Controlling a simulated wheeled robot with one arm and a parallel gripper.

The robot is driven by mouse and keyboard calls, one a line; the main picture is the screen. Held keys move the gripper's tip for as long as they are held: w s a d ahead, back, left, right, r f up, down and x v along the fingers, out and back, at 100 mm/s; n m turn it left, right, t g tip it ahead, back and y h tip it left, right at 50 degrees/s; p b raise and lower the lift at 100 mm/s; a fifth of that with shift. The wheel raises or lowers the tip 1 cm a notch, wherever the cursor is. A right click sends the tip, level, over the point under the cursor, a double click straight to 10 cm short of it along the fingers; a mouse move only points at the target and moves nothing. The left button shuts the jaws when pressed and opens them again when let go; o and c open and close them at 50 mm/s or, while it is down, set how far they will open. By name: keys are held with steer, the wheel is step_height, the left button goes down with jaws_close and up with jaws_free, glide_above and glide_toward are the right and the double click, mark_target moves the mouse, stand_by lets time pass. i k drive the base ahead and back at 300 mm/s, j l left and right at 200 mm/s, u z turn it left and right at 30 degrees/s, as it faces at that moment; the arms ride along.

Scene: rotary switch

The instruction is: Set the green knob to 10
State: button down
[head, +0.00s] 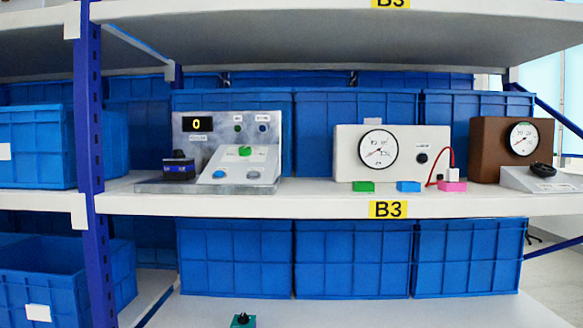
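The green knob (245,151) sits on the sloped face of a grey control box (228,178) on the middle shelf, left of centre. The box's dark display (197,124) reads 0 in yellow. The knob's pointer and scale marks are too small to read. My gripper is not in view.
The shelf (310,198) also holds a white gauge box (420,150), a brown gauge box (490,140) and green, blue and pink blocks. A blue post (92,120) stands left. A small teal object (243,321) with a dark top shows at the bottom edge.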

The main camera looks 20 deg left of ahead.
mark_target(244, 151)
steer(key=u, duration=1)
